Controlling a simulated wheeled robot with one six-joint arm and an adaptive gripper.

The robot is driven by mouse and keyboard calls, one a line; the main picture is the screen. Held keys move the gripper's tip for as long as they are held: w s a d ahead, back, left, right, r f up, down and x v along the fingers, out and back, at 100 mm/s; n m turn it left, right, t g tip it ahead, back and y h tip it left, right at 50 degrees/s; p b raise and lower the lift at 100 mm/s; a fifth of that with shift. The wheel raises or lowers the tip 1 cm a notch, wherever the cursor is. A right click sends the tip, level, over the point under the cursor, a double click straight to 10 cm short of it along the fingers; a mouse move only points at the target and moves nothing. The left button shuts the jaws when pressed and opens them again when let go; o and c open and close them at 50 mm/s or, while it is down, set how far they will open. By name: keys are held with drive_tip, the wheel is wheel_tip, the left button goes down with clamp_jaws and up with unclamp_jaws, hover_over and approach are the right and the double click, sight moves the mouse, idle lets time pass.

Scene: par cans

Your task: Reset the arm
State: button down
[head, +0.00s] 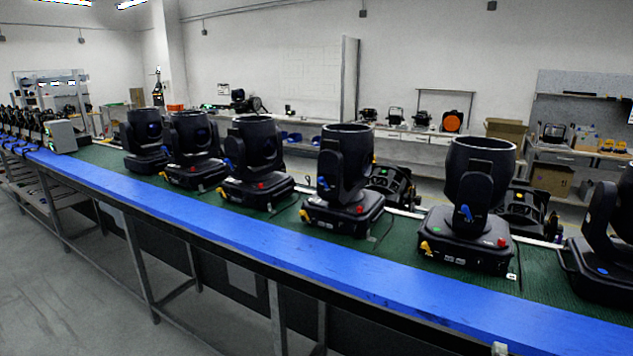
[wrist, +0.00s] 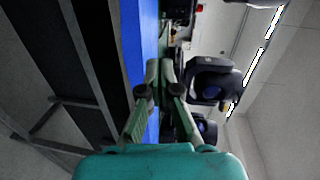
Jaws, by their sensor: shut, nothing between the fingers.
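My gripper (wrist: 161,68) shows in the wrist view, teal at its body with pale greenish fingers. The fingers are shut with nothing between them. They lie in front of the blue strip (wrist: 138,30) of the long bench. A black par can (wrist: 213,82) shows to the right of the fingers, apart from them as far as I can tell. The head view does not clearly show my arm or gripper.
In the head view, several black par cans (head: 476,195) stand in a row on a green bench top behind its blue front strip (head: 330,270). A grey box (head: 60,137) stands at the far left end. Grey floor (head: 60,290) lies clear in front.

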drive_tip(key=s+a+f+n+t+y, duration=0.1)
drive_tip(key=s+a+f+n+y, duration=0.2)
drive_tip(key=s+a+f+n, duration=0.5)
drive_tip(key=s+a+f+n+y, duration=0.3)
drive_tip(key=s+a+f+n, duration=0.25)
drive_tip(key=s, duration=0.45)
drive_tip(key=s+a+n+y, duration=0.1)
drive_tip(key=s+a+n, duration=0.1)
drive_tip(key=s, duration=0.5)
drive_tip(key=s+a+r+n+y, duration=0.1)
drive_tip(key=s+a+n, duration=0.1)
drive_tip(key=s+n, duration=0.3)
drive_tip(key=s+a+n+y, duration=0.1)
drive_tip(key=s+a+n, duration=0.1)
drive_tip(key=s, duration=0.7)
drive_tip(key=shift+s+a+r+n, duration=0.15)
drive_tip(key=shift+s+r+n, duration=0.2)
drive_tip(key=shift+n, duration=0.4)
drive_tip(key=shift+f, duration=0.1)
